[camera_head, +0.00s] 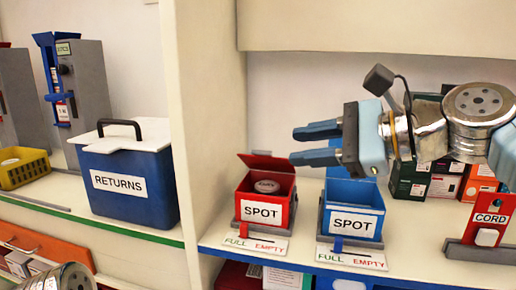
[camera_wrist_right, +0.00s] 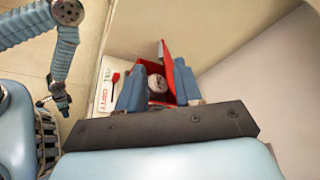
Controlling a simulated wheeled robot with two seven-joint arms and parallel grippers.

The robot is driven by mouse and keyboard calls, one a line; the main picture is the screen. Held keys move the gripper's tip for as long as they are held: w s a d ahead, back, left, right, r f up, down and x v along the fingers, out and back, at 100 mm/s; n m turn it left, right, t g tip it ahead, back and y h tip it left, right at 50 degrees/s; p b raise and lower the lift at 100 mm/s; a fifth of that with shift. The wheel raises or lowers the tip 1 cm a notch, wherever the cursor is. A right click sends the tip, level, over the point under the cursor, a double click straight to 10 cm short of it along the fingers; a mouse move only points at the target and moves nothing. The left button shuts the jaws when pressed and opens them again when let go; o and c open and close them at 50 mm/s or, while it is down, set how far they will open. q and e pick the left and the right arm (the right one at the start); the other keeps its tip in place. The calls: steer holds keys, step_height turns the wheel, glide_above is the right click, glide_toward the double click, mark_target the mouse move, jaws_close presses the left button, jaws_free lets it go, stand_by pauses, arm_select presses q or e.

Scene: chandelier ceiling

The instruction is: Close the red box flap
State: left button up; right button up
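The red box (camera_head: 281,188), labelled SPOT, stands on the white shelf beside a blue box of the same kind. Its red flap (camera_head: 265,163) is raised at the back, so the box is open and a pale round item (camera_head: 266,186) shows inside. My right gripper (camera_head: 317,144) is open, fingers pointing left, above and to the right of the red box in the head view. In the right wrist view, the red flap (camera_wrist_right: 168,56) and the round item (camera_wrist_right: 157,83) appear between the spread fingers (camera_wrist_right: 159,90). Contact with the flap cannot be told. My left gripper is not in view.
The blue SPOT box (camera_head: 351,195) stands close to the right, under my right gripper. Further right are stacked cartons (camera_head: 410,180) and a red CORD holder (camera_head: 487,236). A shelf divider (camera_head: 215,120) rises to the left, with a blue RETURNS cooler (camera_head: 125,190) beyond it.

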mark_target(263, 152)
steer(key=x, duration=0.9)
steer(key=shift+w+a+f, duration=0.1)
steer(key=shift+w+a, duration=0.05)
steer(key=shift+a, duration=0.05)
jaws_close()
